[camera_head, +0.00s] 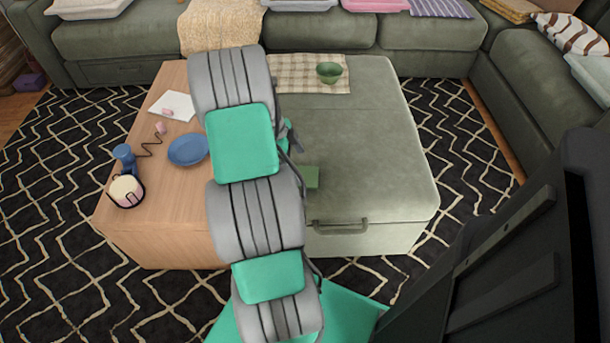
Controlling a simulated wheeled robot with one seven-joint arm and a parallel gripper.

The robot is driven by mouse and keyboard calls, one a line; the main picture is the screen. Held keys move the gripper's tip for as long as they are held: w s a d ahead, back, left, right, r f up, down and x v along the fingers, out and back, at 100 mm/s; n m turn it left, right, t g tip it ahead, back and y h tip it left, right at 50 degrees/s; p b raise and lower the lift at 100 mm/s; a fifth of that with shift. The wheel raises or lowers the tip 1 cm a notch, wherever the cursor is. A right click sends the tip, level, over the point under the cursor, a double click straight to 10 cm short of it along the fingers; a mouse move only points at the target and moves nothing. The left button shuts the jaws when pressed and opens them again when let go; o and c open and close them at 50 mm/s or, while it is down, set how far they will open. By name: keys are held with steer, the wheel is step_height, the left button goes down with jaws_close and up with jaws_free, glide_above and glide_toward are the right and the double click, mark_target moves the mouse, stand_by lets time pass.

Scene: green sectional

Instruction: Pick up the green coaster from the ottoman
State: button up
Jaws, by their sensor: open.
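The green coaster (312,177) is a small flat square. It lies on the left part of the grey-green ottoman (370,150), above the ottoman's front handle, and my arm hides its left side. My gripper (293,143) shows only in part beside my arm, a little above and left of the coaster in the picture. It is open and apart from the coaster. Its height over the ottoman is hard to tell.
A checkered cloth with a green bowl (329,72) lies at the ottoman's back. A green sofa (430,30) runs behind. The ottoman's right side is clear.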

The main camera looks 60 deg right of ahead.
mark_target(305, 176)
steer(key=b+x, duration=0.1)
steer(key=x, duration=0.4)
steer(key=shift+w+f, duration=0.1)
steer(key=shift+f, duration=0.2)
steer(key=shift+c, duration=0.2)
steer(key=c, duration=1.3)
steer(key=shift+c, duration=0.2)
steer(key=shift+r, duration=0.15)
